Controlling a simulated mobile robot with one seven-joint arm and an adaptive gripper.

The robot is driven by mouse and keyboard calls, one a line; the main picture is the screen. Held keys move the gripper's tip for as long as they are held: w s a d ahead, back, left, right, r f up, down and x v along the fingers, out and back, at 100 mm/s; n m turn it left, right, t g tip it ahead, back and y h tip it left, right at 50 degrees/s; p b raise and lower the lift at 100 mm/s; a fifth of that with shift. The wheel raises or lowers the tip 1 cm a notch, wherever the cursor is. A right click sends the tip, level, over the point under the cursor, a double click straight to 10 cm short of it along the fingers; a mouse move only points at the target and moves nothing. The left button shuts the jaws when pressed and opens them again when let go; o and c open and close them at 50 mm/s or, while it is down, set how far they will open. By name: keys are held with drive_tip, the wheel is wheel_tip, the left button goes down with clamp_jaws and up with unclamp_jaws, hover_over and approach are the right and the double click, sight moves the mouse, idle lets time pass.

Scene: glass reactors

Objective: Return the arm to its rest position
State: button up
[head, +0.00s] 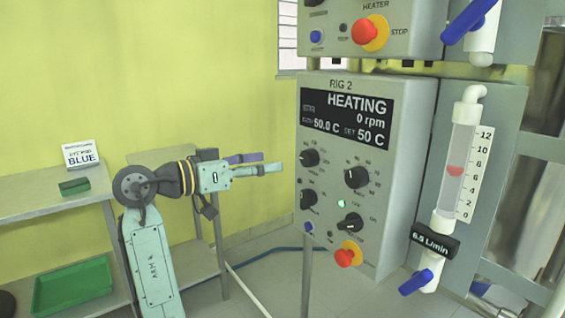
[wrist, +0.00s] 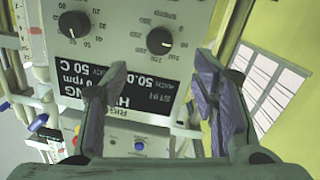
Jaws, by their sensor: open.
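My arm (head: 147,262) stands left of the rig in the head view, its forearm stretched level to the right. My gripper (head: 270,164) points at the RIG 2 control panel (head: 322,228) and is a short way off its left side. In the wrist view my gripper (wrist: 155,95) is open and empty, its two purple-padded fingers apart. The panel's display (wrist: 120,75) shows upside down between and beyond the fingers. In the head view the display (head: 345,117) reads HEATING, 0 rpm, 50.0 C and SET 50 C. A green lamp (head: 341,203) is lit.
A HEATER panel (head: 372,32) with a red stop button is above. A flowmeter (head: 459,165) reads 6.5 L/min, with a blue-handled valve (head: 416,282) below. Left, a shelf (head: 30,207) holds a BLUE sign (head: 84,155) and a green tray (head: 72,288). A blue hose lies on the floor.

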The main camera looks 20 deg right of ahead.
drive_tip(key=shift+v, duration=1.05)
